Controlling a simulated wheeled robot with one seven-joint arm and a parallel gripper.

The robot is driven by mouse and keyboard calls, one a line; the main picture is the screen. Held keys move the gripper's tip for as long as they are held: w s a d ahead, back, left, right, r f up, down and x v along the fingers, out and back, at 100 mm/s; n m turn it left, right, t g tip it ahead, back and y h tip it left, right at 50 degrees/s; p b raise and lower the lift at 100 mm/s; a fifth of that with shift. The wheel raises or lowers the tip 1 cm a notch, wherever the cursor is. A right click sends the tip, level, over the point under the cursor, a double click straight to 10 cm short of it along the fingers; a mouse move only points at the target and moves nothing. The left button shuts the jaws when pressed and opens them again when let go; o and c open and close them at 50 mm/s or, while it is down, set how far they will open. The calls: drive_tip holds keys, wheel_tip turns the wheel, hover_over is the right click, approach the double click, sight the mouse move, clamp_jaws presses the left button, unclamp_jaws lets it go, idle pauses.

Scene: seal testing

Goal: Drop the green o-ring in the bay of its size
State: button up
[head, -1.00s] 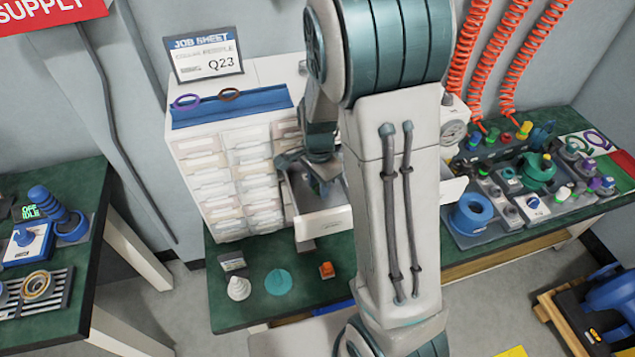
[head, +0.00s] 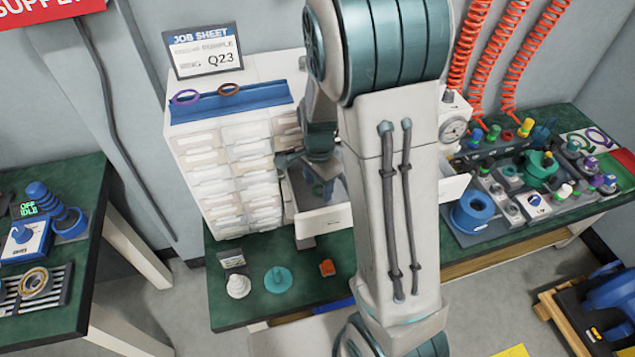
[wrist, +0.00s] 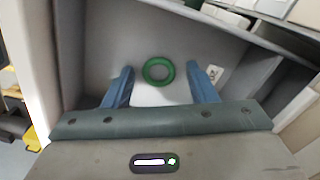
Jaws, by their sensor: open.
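The green o-ring (wrist: 158,82) shows in the wrist view inside an open drawer, over its grey floor. It lies between and slightly beyond my gripper's two blue fingertips, apart from both. My gripper (wrist: 160,80) is open, its fingers spread wider than the ring. In the head view my gripper (head: 318,185) reaches down into the pulled-out drawer (head: 325,222) of the white cabinet. My arm hides part of the drawer there. I cannot tell whether the ring rests on the drawer floor.
The white drawer cabinet (head: 225,150) carries a blue tray (head: 235,105) with a purple ring and a brown ring, below a job sheet (head: 203,50). A white cone (head: 238,286), teal disc (head: 278,281) and orange piece (head: 327,268) stand on the green bench in front.

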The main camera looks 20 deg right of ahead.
drive_tip(key=shift+r+p, duration=0.45)
drive_tip(key=shift+r, duration=0.15)
wheel_tip(320, 180, up, 11)
drive_tip(key=s+r+n+t, duration=0.1)
drive_tip(key=s+r+n, duration=0.1)
drive_tip(key=s+n, duration=0.4)
drive_tip(key=s+r+n+t, duration=0.2)
drive_tip(key=s+r+n, duration=0.1)
drive_tip(key=s+n, duration=0.4)
drive_tip(key=shift+s+n, duration=0.3)
drive_tip(key=shift+s, duration=1.05)
drive_tip(key=shift+r, duration=0.1)
drive_tip(key=shift+c, duration=0.3)
